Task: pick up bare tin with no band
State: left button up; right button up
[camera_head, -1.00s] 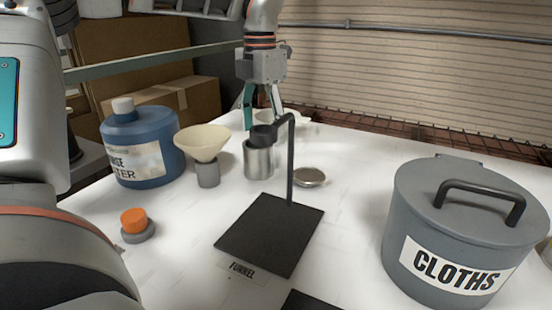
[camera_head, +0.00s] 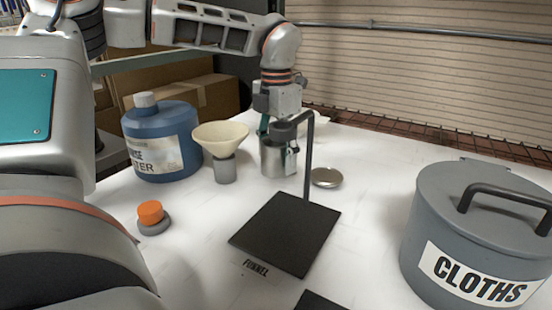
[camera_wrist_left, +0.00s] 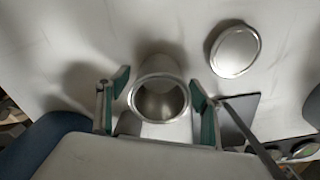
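A bare silver tin (camera_head: 273,160) stands upright and open-topped on the white table, behind the stand. In the left wrist view I look down into the tin (camera_wrist_left: 160,99), which is empty and shows no band. My left gripper (camera_head: 279,143) is lowered over it. Its green-padded fingers (camera_wrist_left: 163,88) are spread, one on either side of the tin's rim. I cannot tell whether either pad touches. The stand's arm hides part of the gripper in the head view. My right gripper is not in view.
A black funnel stand (camera_head: 285,233) rises close in front of the tin. A round metal lid (camera_head: 326,177) lies right of it. A cream funnel (camera_head: 220,137) and blue bottle (camera_head: 163,140) stand left. A grey cloths bin (camera_head: 480,235) stands at right.

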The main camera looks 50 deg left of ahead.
pick_arm(q)
jog(key=c, duration=0.8)
jog(key=shift+r, duration=0.1)
notch_tip(320, 180, up, 20)
jog(key=p, duration=0.2)
jog(key=shift+p, duration=0.4)
